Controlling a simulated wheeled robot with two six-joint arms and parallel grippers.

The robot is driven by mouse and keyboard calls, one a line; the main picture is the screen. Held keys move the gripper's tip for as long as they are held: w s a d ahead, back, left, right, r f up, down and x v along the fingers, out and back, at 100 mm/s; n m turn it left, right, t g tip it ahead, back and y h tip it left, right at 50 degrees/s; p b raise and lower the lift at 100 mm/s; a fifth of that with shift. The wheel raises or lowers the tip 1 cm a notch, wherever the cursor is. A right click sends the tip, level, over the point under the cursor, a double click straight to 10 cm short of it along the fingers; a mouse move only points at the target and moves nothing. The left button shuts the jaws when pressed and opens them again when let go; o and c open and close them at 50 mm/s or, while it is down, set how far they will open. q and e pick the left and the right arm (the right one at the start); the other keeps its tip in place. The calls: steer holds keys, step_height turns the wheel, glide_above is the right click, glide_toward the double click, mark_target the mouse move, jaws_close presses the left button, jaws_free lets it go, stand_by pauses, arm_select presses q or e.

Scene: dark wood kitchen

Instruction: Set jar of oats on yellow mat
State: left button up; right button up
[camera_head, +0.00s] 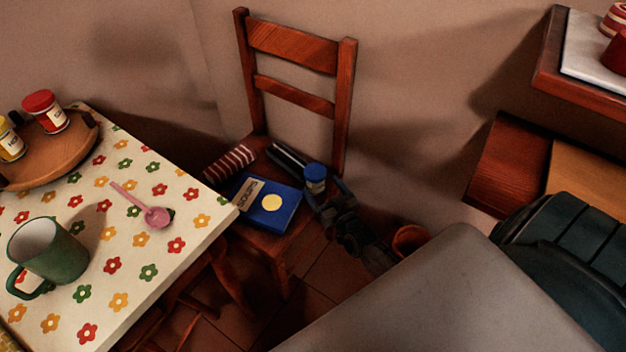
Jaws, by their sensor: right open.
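Contact cannot be made out. A yellow patterned edge (14,341) at the bottom left corner of the flowered table may be the yellow mat, mostly cut off. My left gripper is not in view.
The flowered table (130,265) holds a green mug (50,252), a pink spoon (155,214) and a wooden tray (60,160) with red-lidded and yellow-lidded jars. A wooden shelf stands right.

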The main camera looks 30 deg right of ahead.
mark_target(320, 185)
steer(key=w, duration=0.1)
steer(key=w+b, duration=0.1)
steer(key=w, duration=0.2)
steer(key=shift+w+d+f, duration=0.1)
steer(key=shift+w+f, duration=0.2)
steer(key=shift+w, duration=0.1)
steer(key=shift+r, duration=0.1)
steer(key=c, duration=1.3)
steer(key=shift+r, duration=0.15)
